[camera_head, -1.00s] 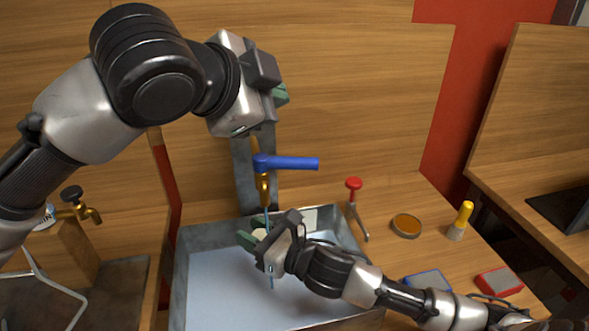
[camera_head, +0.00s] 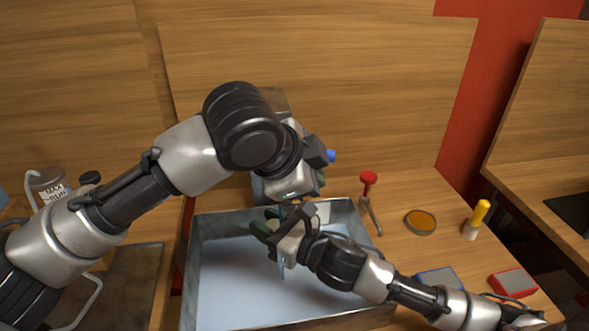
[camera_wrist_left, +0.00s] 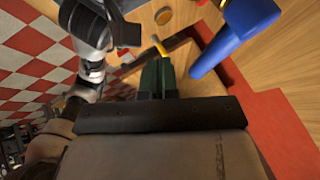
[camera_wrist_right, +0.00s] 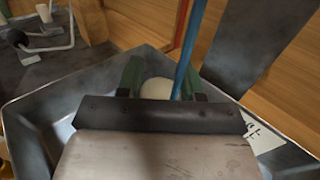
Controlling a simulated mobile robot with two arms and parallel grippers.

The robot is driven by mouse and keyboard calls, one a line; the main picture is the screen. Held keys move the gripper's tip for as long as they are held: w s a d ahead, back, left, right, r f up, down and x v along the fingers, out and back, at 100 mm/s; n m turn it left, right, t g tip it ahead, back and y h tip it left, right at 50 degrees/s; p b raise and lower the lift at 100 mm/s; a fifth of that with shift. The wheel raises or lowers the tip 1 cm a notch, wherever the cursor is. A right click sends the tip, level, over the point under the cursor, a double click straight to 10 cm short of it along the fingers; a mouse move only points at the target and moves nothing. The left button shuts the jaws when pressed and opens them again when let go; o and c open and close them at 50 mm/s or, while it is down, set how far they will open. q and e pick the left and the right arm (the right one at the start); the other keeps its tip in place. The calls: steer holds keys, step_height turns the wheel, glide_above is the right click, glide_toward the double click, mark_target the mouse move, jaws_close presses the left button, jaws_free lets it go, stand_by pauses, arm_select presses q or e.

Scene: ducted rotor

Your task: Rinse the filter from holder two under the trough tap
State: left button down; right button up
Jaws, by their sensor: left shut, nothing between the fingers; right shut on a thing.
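My right gripper (camera_head: 270,224) is low inside the grey trough (camera_head: 192,270), shut on a pale, rounded piece that looks like the filter. The filter (camera_wrist_right: 157,88) shows between the green fingers in the right wrist view. A thin blue water stream (camera_wrist_right: 190,50) comes down right beside it; I cannot tell whether it touches. The stream also shows below the gripper in the head view (camera_head: 282,262). My left gripper (camera_wrist_left: 157,78) is shut and empty near the tap's blue lever (camera_wrist_left: 238,32). In the head view my left wrist hides most of the tap, leaving the lever tip (camera_head: 331,156).
Right of the trough stand a red-topped tool (camera_head: 368,182), a round amber dish (camera_head: 420,221) and a yellow-handled brush (camera_head: 479,218). A blue box (camera_head: 438,278) and a red box (camera_head: 512,282) lie nearer. A wooden panel rises behind the trough.

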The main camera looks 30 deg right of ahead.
arm_select(q)
steer(key=shift+w+d+r, duration=0.2)
steer(key=shift+w+d, duration=0.15)
steer(key=shift+w, duration=0.3)
steer(key=shift+w+d+r, duration=0.2)
steer(key=shift+w+d, duration=0.15)
steer(key=shift+w, duration=0.25)
steer(key=shift+w+d+n+t, duration=0.5)
steer(key=shift+w+d+n, duration=0.15)
steer(key=shift+d, duration=0.25)
steer(key=shift+a, duration=0.1)
